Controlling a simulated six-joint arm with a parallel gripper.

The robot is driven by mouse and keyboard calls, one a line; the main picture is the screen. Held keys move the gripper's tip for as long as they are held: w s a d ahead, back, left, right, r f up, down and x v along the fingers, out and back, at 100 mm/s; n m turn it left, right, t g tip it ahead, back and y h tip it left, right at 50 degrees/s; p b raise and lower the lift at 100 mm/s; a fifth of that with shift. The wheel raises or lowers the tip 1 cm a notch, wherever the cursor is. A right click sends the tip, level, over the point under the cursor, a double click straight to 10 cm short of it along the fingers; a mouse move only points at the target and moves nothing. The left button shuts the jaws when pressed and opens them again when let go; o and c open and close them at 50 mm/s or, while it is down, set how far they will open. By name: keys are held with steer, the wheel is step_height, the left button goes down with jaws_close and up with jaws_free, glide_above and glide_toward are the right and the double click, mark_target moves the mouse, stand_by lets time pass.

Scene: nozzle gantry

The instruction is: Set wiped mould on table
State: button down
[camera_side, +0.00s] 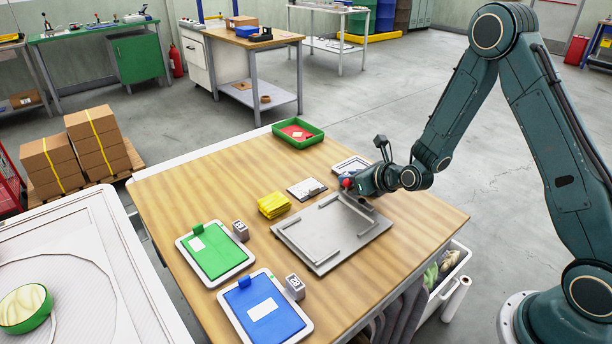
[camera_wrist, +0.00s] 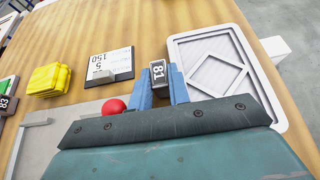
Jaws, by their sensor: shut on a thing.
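A small dark grey block marked with a number like 81, which looks like the mould (camera_wrist: 158,73), sits between the blue fingers of my gripper (camera_wrist: 160,84) in the wrist view. My gripper is shut on it. In the side view my gripper (camera_side: 346,181) is low over the far right part of the wooden table (camera_side: 226,157), and the block is hidden or too small to make out. I cannot tell whether the block touches a surface. Similar numbered blocks stand beside the green clipboard (camera_side: 240,230) and the blue clipboard (camera_side: 294,287).
A grey plate with raised bars (camera_side: 318,258) lies beside my gripper, with a red ball (camera_wrist: 113,107) near the fingers. A white tray with a diamond outline (camera_wrist: 183,45) is to the right. A numbered card (camera_side: 300,193), yellow cloths (camera_side: 273,206) and a green bin (camera_side: 298,145) are nearby.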

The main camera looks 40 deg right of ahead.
steer(key=c, duration=1.6)
jaws_free()
steer(key=shift+f, duration=0.1)
steer(key=shift+v, duration=3.85)
steer(key=shift+w, duration=0.1)
